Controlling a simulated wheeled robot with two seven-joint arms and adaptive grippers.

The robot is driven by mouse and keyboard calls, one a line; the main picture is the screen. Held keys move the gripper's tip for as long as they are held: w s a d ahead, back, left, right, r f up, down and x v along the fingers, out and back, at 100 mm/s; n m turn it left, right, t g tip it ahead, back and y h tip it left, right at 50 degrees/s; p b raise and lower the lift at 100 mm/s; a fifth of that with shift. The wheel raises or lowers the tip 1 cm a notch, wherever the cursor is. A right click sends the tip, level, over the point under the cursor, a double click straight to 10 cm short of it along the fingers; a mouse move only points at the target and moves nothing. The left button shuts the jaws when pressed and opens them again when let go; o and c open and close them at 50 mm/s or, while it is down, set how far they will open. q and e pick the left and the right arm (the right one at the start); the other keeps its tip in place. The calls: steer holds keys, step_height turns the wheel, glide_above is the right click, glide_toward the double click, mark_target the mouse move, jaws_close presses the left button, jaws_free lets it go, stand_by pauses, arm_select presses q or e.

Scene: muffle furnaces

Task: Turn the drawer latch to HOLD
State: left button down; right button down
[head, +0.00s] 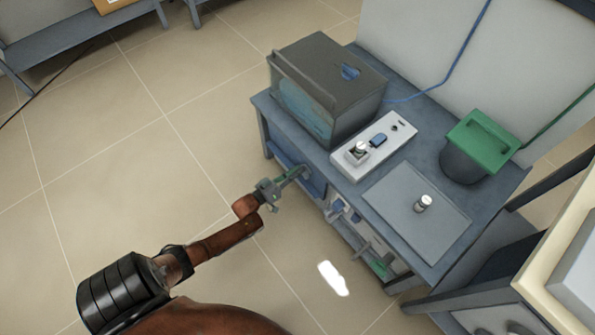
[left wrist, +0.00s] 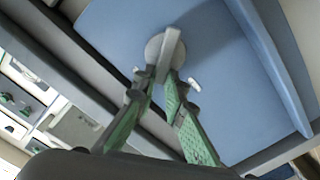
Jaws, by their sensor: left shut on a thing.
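The drawer latch (left wrist: 166,48) is a round grey disc with a raised bar handle, on a blue drawer front (left wrist: 225,95). In the head view, the blue drawer front (head: 314,187) is under the bench top at its left end. My left gripper (head: 301,171) reaches it from the left. In the left wrist view, the green-padded fingers of my left gripper (left wrist: 163,82) are closed on the lower end of the bar. The bar stands nearly upright in that picture, slightly tilted. I cannot read any HOLD marking. My right gripper is not in view.
On the bench (head: 459,253) stand a dark furnace (head: 345,65), a white control box (head: 374,146), a grey plate (head: 395,205) with a small metal cylinder (head: 423,203), and a dark pot with a green lid (head: 482,140). Open shelves lie right of the drawer.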

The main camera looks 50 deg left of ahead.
arm_select(q)
steer(key=n, duration=0.2)
steer(key=f+n, duration=0.1)
steer(key=n, duration=0.1)
steer(key=a+n+b, duration=0.1)
steer(key=n, duration=0.2)
steer(key=shift+f, duration=0.3)
steer(key=n, duration=0.2)
steer(key=n+b, duration=0.1)
steer(key=n, duration=0.1)
steer(key=shift+a+f, duration=0.1)
steer(key=shift+f, duration=0.3)
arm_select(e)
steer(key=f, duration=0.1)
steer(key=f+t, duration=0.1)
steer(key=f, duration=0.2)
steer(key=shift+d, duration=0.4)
arm_select(q)
steer(key=shift+n, duration=0.4)
steer(key=c, duration=2)
jaws_free()
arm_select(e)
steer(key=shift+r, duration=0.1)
